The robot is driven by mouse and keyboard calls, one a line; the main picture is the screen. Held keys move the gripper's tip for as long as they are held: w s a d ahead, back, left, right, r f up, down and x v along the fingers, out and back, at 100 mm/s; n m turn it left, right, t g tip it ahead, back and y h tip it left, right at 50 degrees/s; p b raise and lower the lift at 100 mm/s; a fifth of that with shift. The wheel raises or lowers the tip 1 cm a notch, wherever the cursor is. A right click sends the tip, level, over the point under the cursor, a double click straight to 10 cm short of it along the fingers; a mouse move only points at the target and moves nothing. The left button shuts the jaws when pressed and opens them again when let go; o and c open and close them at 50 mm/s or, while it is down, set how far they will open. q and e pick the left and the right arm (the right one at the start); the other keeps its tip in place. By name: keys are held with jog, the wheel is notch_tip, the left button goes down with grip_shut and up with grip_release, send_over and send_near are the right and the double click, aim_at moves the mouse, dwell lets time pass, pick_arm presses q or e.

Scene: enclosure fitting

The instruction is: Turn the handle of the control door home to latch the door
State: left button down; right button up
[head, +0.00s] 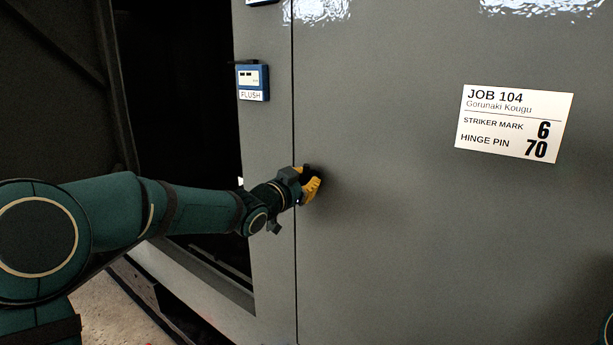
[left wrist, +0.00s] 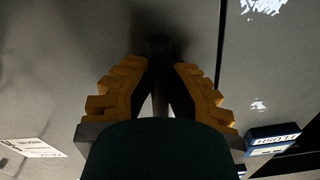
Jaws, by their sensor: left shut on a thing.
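The control door (head: 400,230) is the wide grey panel right of a thin vertical seam in the head view. Its face looks level with the narrow grey panel left of the seam. My left gripper (head: 312,184), with yellow finger pads, is at the door's left edge, just right of the seam. It is shut on the dark handle (left wrist: 158,48), which stands between the two fingers in the left wrist view. The fingers hide most of the handle in the head view, so its angle is hard to tell. My right gripper is out of view.
A blue gauge (head: 252,80) marked FLUSH sits on the narrow panel left of the seam. A white card (head: 514,122) on the door reads JOB 104, striker mark 6, hinge pin 70. A dark opening (head: 180,110) lies further left, behind my left arm.

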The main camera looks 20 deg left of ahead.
pick_arm(q)
jog(key=shift+f+n+p, duration=0.15)
jog(key=shift+n+p, duration=0.15)
jog(key=shift+n, duration=0.5)
jog(key=c, duration=0.8)
grip_release()
jog(key=shift+c, duration=0.2)
jog(key=shift+s, duration=0.2)
jog(key=v, duration=1.1)
jog(key=shift+s+a, duration=0.15)
jog(key=shift+s, duration=0.15)
